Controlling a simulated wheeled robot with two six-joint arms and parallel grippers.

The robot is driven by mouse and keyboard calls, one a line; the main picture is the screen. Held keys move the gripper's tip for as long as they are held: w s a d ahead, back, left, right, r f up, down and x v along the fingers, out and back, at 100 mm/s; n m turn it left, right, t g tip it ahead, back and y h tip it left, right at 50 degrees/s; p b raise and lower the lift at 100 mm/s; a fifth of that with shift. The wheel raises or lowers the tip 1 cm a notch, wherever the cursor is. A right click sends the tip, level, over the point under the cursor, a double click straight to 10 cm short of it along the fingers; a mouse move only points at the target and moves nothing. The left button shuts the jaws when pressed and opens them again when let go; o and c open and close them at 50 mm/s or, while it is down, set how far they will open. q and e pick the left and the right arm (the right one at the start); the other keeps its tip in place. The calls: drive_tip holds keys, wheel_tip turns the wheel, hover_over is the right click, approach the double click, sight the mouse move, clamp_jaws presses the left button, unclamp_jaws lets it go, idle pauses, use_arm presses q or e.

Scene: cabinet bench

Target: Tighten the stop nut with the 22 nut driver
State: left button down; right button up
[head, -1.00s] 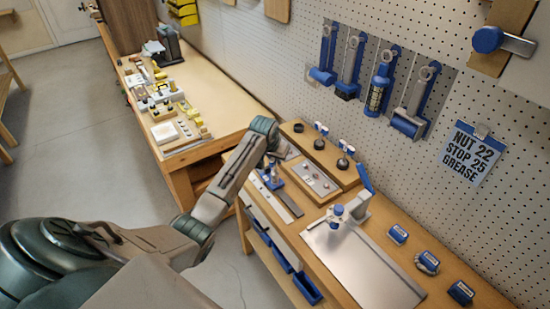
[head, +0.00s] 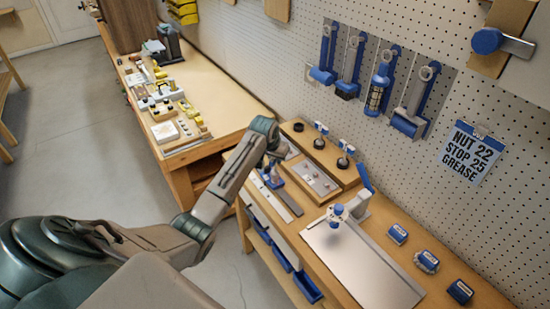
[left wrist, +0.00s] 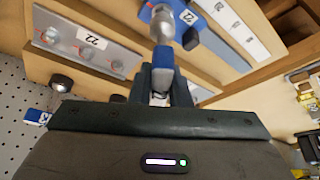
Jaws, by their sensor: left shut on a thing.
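A silver round part (left wrist: 162,25) lies in line beyond the handle, over a blue fixture (left wrist: 145,12) with a tag reading 22. Whether the driver's tip touches a nut is hidden. The blue fixture also shows in the head view (head: 273,181). A grey plate (left wrist: 62,40) with small round parts and a 22 label lies beside it. My right gripper is out of view.
Two blue-and-white tagged tools (head: 344,150) stand upright on a wooden block by the pegboard. A silver tray (head: 360,265) with a blue-topped stand is nearer. Blue-handled tools (head: 381,80) hang on the pegboard.

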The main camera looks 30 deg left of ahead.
use_arm(q)
drive_tip(key=shift+f, duration=0.7)
drive_tip(key=shift+f+b, duration=0.45)
idle(0.4)
idle(0.5)
drive_tip(key=shift+r+m+p, duration=0.1)
drive_tip(key=shift+m+p, duration=0.2)
drive_tip(key=shift+m+h, duration=0.3)
drive_tip(key=shift+m, duration=0.8)
